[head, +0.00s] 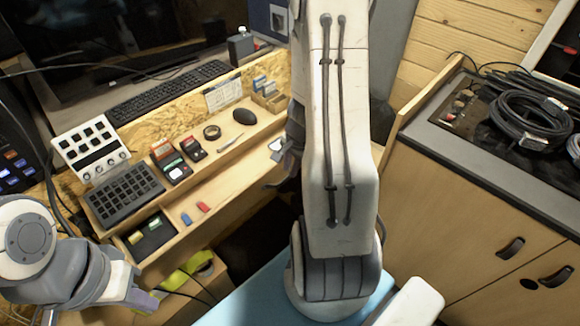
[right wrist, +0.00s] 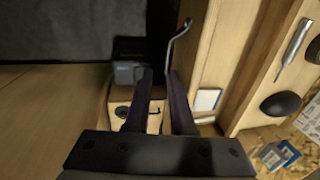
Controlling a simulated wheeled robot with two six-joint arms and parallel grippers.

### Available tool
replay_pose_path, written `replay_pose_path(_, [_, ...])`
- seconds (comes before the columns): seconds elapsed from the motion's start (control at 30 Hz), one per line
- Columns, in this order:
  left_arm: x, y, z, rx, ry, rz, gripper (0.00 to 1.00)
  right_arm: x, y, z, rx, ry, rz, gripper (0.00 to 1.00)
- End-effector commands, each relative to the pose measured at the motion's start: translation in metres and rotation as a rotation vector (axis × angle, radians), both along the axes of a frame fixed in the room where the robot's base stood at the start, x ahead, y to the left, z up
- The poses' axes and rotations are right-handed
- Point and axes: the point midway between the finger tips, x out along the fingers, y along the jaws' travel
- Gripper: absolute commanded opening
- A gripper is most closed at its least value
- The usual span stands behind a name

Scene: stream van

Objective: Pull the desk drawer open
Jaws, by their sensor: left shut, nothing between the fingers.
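The wooden desk (head: 228,165) runs diagonally across the head view. Its front drawer area is largely hidden behind my right arm. In the right wrist view, a bent metal handle (right wrist: 177,40) stands out from a pale wooden front (right wrist: 203,45). My right gripper (right wrist: 160,76) is open, with a narrow gap between its dark fingers. The handle's lower end is by the fingertips, close to the right-hand finger; I cannot tell whether it lies between them. In the head view that gripper is mostly hidden. My left gripper (head: 143,299) is shut and empty at lower left.
A wooden cabinet (head: 450,220) with coiled cables (head: 530,113) on top stands right. A light blue surface (head: 245,300) lies below my right arm.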

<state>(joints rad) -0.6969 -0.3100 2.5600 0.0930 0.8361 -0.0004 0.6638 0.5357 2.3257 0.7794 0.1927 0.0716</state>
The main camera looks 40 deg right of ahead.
Motion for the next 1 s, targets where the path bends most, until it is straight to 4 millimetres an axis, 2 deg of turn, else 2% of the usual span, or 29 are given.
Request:
replay_pose_path(0.03, [0.0, 0.0, 0.006, 0.0, 0.0, 0.0, 0.0, -0.001, 0.0, 0.007, 0.0, 0.0, -0.001, 0.22])
replay_pose_path(0.7, [0.0, 0.0, 0.044, 0.0, 0.0, 0.0, 0.0, -0.01, -0.001, 0.053, 0.0, 0.0, 0.0, 0.22])
replay_pose_path(1.0, [0.0, 0.0, 0.045, 0.0, 0.0, 0.0, 0.0, -0.011, -0.001, 0.055, 0.0, 0.0, 0.0, 0.22])
